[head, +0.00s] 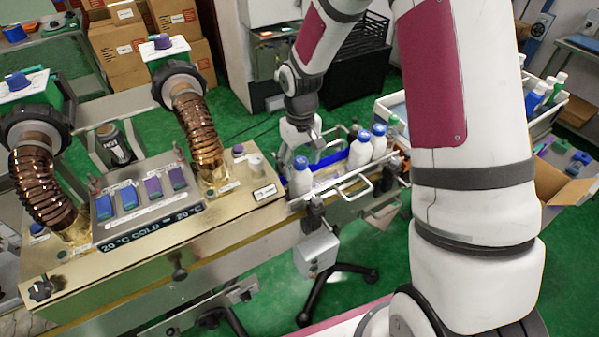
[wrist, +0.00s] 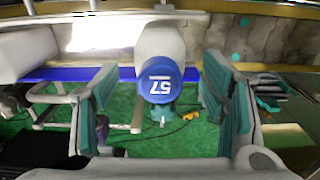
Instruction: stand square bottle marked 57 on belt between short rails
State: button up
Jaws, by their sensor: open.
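The square bottle marked 57 is white with a blue cap; its cap (wrist: 160,82) shows the number in the wrist view. In the head view a white blue-capped bottle (head: 300,183) stands upright at the belt's left end, by the wire rails (head: 350,186), and appears to be the same one. My gripper (head: 300,150) is just above and around its top. In the wrist view my gripper (wrist: 160,98) is open, one finger on each side of the bottle with gaps. The bottle's base is hidden, so its contact with the belt cannot be seen.
More blue-capped white bottles (head: 360,150) and a green-capped one (head: 393,129) stand further right along the line. The brass-topped machine (head: 230,215) adjoins on the left. A bin of bottles (head: 548,120) and an open carton (head: 575,190) are at the right.

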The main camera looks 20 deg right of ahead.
notch_tip(320, 180, up, 7)
jog(key=shift+b, duration=0.4)
jog(key=s+r+m+t, duration=0.2)
jog(key=s+r+t, duration=0.3)
jog(key=s+r, duration=1.6)
jog(key=s, duration=0.2)
jog(key=shift+s+t, duration=0.3)
jog(key=shift+r, duration=0.1)
jog(key=shift+d, duration=0.2)
